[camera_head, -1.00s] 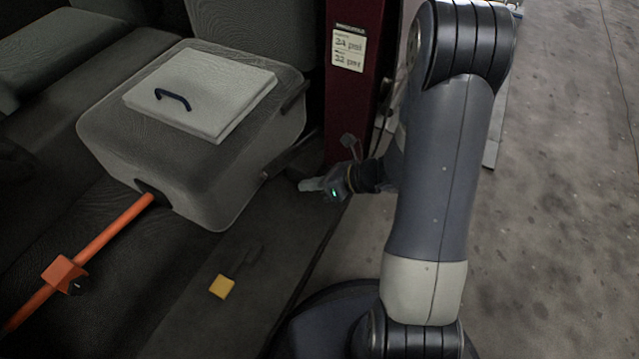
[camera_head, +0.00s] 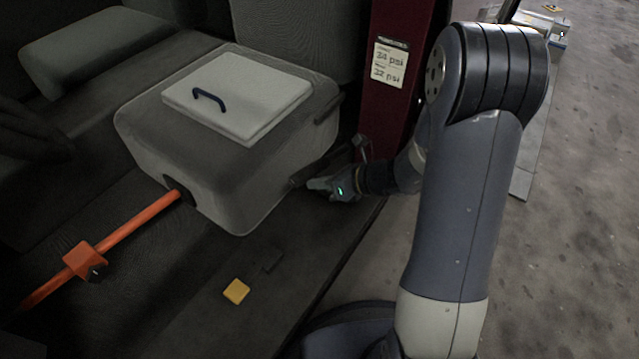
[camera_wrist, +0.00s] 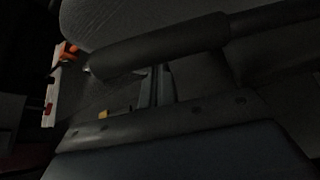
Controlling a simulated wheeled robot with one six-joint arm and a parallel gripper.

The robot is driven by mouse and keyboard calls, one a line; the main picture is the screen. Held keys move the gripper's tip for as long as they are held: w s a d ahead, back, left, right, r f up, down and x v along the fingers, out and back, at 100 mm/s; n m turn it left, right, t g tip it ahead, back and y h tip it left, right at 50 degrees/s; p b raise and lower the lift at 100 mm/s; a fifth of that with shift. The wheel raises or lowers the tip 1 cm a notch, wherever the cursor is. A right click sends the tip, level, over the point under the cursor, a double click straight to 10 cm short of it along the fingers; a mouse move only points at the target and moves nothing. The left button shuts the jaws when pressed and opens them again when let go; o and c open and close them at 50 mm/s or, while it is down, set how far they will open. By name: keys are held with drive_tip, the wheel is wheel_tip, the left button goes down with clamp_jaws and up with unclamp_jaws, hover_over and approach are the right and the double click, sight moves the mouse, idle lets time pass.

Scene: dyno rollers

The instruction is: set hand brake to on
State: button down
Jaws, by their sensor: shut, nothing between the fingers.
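The hand brake is a dark lever (camera_head: 300,180) low along the right side of the grey seat in the head view, partly hidden by my gripper. In the wrist view its thick black grip (camera_wrist: 160,48) crosses the upper middle, with a small pale button at its left end. It looks slightly tilted; I cannot tell its exact setting. My gripper (camera_head: 318,184) is shut and empty, close beside the lever. I cannot tell from the head view whether they touch.
The grey seat (camera_head: 190,170) carries a pale flat case (camera_head: 235,105) with a blue handle. An orange bar (camera_head: 135,222) with a clamp runs to its left. A yellow block (camera_head: 236,291) lies on the car floor. A maroon pillar (camera_head: 390,110) stands close behind my forearm.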

drive_tip(key=shift+w+d+r+p, duration=0.1)
drive_tip(key=shift+w+r+p, duration=0.05)
drive_tip(key=shift+r+p, duration=0.45)
drive_tip(key=shift+w+d+r+p, duration=0.1)
drive_tip(key=shift+w+r+p, duration=0.05)
drive_tip(key=shift+r+p, duration=0.35)
drive_tip(key=p+v, duration=0.3)
drive_tip(key=v, duration=0.7)
drive_tip(key=shift+s+d+p, duration=0.25)
drive_tip(key=shift+d+p, duration=0.15)
drive_tip(key=b+x, duration=0.5)
drive_tip(key=x, duration=0.6)
drive_tip(key=shift+a+f, duration=0.15)
drive_tip(key=shift+f, duration=0.45)
